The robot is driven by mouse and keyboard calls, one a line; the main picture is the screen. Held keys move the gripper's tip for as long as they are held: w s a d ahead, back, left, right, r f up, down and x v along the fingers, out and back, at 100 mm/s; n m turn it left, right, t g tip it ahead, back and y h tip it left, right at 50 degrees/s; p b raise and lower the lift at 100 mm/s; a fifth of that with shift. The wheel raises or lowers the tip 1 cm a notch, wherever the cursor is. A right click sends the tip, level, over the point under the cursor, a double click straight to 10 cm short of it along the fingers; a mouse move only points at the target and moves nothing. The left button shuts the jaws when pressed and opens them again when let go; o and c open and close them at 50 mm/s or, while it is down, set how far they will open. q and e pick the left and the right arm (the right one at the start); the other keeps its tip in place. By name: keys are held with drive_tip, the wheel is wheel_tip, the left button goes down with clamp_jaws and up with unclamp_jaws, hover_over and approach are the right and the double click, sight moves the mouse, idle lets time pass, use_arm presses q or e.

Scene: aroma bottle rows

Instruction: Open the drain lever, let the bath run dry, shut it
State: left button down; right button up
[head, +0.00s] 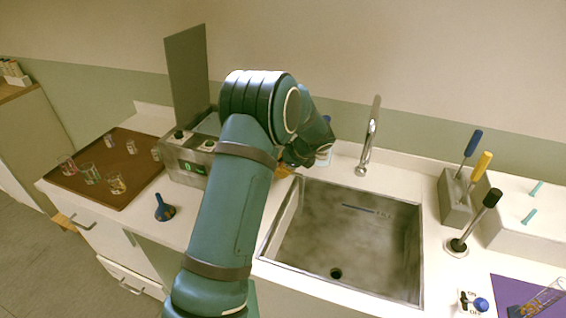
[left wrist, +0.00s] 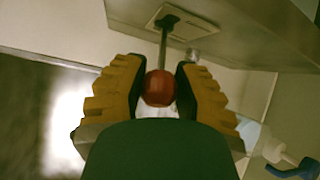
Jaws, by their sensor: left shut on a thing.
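The steel bath (head: 170,160) stands left of the sink with its grey lid (head: 187,68) raised. In the left wrist view, the drain lever has a red ball knob (left wrist: 160,90) on a thin metal stem that runs to a plate (left wrist: 180,22) on the bath. My left gripper (left wrist: 160,80) is shut on the red knob, one yellow finger on each side. I cannot tell whether the lever is open or shut.
A sink (head: 345,240) with a tap (head: 367,145) lies right of my arm. A black-knobbed lever (head: 475,225), a tool block (head: 455,205) and an on/off switch (head: 472,303) stand further right.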

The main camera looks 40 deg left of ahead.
use_arm(q)
drive_tip(key=shift+a+r+h+p, duration=0.1)
drive_tip(key=shift+r+h+p, duration=0.2)
drive_tip(key=shift+h+p, duration=0.3)
drive_tip(key=c, duration=0.6)
unclamp_jaws()
drive_tip(key=shift+c, duration=0.2)
drive_tip(key=shift+r, duration=0.1)
drive_tip(key=v, duration=1.1)
drive_tip(key=shift+s+d+r, duration=0.2)
drive_tip(key=shift+r, duration=0.15)
drive_tip(key=shift+f, duration=0.1)
